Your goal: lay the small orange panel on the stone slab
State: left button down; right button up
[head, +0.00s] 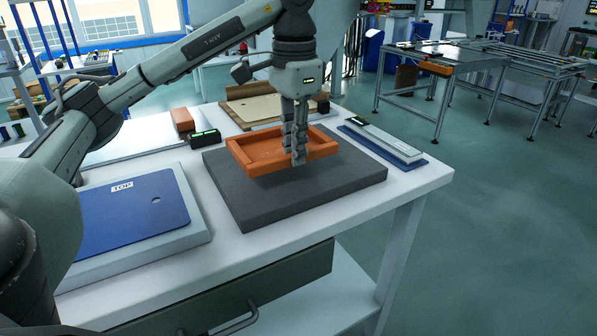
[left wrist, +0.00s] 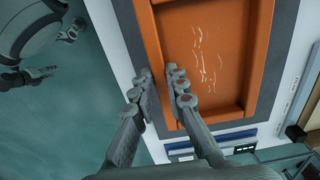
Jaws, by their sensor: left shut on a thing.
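The small orange panel (head: 240,153) is a shallow tray-like piece with a raised rim and pale scribbled marks inside. In the left wrist view the fingers (left wrist: 160,85) straddle that rim, and the panel (left wrist: 225,60) fills the upper right. The dark grey stone slab (head: 320,205) lies flat on the table under the panel. The panel looks slightly above the slab, with shadow beneath; the exact gap is unclear. Dark finger-like parts (left wrist: 30,76) at upper left may be my right gripper.
A blue panel marked TOP (head: 135,208) lies on a pale block at front left. A black box with a green display (head: 204,137) and an orange-brown block (head: 183,120) stand behind the slab. A blue mat with a pale bar (head: 385,142) lies at right, near the table edge.

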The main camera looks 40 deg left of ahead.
aim_at(298, 184)
pick_arm(q)
jog(key=shift+w+d+f, duration=0.25)
jog(key=shift+w+f, duration=0.05)
jog(key=shift+f, duration=0.1)
notch_tip(298, 184, down, 3)
jog(key=shift+f, duration=0.3)
pick_arm(e)
jog(key=shift+w+r, duration=0.15)
jog(key=shift+r, duration=0.45)
pick_arm(q)
jog(key=shift+b, duration=0.3)
jog(key=shift+f, duration=0.15)
jog(key=c, duration=1.5)
grip_release()
jog(key=shift+c, duration=0.2)
pick_arm(e)
jog(key=shift+r, duration=0.3)
